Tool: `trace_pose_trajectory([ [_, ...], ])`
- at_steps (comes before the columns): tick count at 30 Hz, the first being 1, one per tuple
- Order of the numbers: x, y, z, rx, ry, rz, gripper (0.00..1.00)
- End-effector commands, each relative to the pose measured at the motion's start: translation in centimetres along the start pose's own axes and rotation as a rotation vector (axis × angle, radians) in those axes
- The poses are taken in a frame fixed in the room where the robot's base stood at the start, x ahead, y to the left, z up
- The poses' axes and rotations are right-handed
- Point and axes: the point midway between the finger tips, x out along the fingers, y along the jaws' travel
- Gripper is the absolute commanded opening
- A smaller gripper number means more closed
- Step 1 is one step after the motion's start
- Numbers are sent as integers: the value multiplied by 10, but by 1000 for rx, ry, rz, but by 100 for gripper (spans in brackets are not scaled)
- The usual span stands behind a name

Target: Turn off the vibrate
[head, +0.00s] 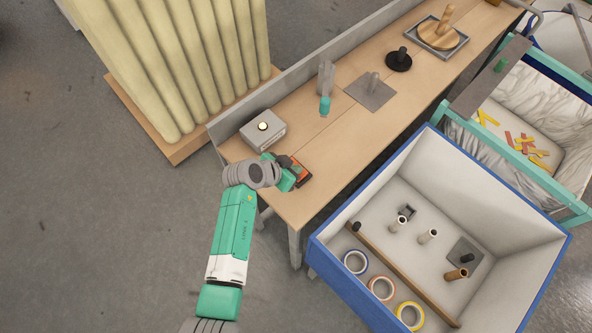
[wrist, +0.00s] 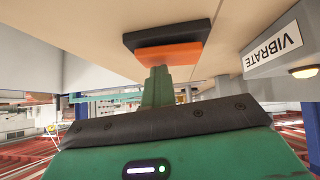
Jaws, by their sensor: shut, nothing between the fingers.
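A grey box (head: 258,133) with a round pale yellow button (head: 263,126) on top stands at the near left end of the wooden workbench. In the wrist view this box (wrist: 262,62) is at the upper right, with a label reading VIBRATE (wrist: 273,48) and the button (wrist: 304,72) glowing warm. An orange piece (wrist: 170,54) on a black base (wrist: 170,35) lies on the bench beside the box; it also shows in the head view (head: 302,172). My gripper (wrist: 157,82) is shut and empty, its fingertips at the orange piece. I cannot tell if they touch.
A blue-rimmed bin (head: 420,150) with tape rolls stands at the lower right.

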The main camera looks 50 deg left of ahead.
Motion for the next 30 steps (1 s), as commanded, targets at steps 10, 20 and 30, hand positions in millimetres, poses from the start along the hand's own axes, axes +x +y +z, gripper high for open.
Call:
trace_pose_trajectory([
  [10,-3,-6,0,-3,0,-10,0],
  [20,-53,-9,-28,-1,1,-11,0],
  [30,-118,-13,-28,0,1,-10,0],
])
